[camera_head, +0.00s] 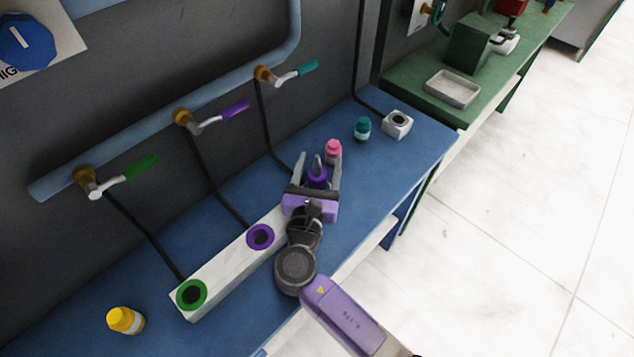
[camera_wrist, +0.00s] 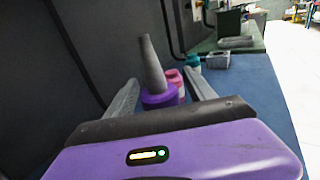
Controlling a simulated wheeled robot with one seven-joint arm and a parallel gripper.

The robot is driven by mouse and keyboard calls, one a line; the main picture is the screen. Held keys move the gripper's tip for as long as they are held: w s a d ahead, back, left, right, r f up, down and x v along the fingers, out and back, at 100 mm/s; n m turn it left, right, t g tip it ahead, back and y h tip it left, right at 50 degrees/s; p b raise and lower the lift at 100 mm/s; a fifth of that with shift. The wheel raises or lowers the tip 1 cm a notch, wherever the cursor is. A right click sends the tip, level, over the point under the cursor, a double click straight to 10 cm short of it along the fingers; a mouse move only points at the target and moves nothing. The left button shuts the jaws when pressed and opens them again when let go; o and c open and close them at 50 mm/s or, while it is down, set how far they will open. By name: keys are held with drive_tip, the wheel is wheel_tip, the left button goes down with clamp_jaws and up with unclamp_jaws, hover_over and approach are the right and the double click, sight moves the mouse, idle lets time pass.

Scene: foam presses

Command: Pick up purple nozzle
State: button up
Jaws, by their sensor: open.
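The purple nozzle (camera_head: 317,176) stands upright on the blue bench, with a purple base and a grey tapered tip. In the wrist view the purple nozzle (camera_wrist: 153,72) rises between the two fingers. My gripper (camera_head: 320,160) is open, with one finger on each side of the nozzle. In the wrist view my gripper (camera_wrist: 160,92) shows a gap between its fingers and the nozzle. The gripper body hides the nozzle's lower part in the wrist view.
A pink nozzle (camera_head: 333,152) stands just beyond the purple one. A teal nozzle (camera_head: 362,129) and a white socket block (camera_head: 398,124) are farther back. A white block (camera_head: 215,277) with green and purple rings lies nearer, and a yellow nozzle (camera_head: 125,320) stands at lower left.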

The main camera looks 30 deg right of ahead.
clamp_jaws()
idle(0.3)
drive_tip(key=shift+r, duration=0.1)
